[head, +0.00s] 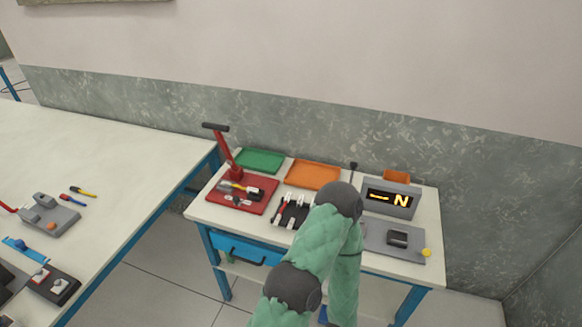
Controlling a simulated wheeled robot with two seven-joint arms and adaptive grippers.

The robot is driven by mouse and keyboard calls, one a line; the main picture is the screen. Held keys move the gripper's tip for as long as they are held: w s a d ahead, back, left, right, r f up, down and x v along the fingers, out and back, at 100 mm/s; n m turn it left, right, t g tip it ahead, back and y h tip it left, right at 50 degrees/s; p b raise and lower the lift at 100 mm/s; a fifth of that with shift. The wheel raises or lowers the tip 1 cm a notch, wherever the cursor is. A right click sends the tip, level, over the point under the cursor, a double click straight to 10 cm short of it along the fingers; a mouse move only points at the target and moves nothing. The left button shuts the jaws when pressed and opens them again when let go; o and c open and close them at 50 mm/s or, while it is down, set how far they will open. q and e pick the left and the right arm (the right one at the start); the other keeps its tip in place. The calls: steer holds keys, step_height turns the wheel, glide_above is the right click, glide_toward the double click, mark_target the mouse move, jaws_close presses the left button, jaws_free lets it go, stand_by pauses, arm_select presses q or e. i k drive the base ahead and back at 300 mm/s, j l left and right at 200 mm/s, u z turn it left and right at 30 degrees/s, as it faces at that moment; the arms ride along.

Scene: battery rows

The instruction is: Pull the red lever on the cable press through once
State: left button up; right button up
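The red lever (222,148) of the cable press stands up, leaning a little to the left, with a black crossbar handle (216,127) at its top. It rises from the back left of a red base plate (251,207) on the small table. Black, yellow and pale parts lie on that plate. Neither gripper shows in the head view. One of my arms, in a green quilted sleeve, rises from the bottom middle and bends down again in front of the table. Its gripper end is out of sight. Nothing visible touches the lever.
Behind the press are a green tray (259,160) and an orange tray (313,174). To the right are a black holder (291,210), a grey lit display box (390,198) and a grey plate (378,236). A long white table (110,150) stands left. The wall is close behind.

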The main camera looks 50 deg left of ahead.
mark_target(217, 129)
steer(key=u, duration=1.7)
steer(key=j+z, duration=0.1)
steer(key=z, duration=0.25)
steer(key=i+j+z, duration=0.1)
steer(key=z, duration=0.25)
steer(key=j+z, duration=0.15)
steer(key=z, duration=0.2)
steer(key=j+z, duration=0.3)
steer(key=j, duration=0.7)
steer(key=j+z, duration=0.25)
steer(key=j, duration=0.75)
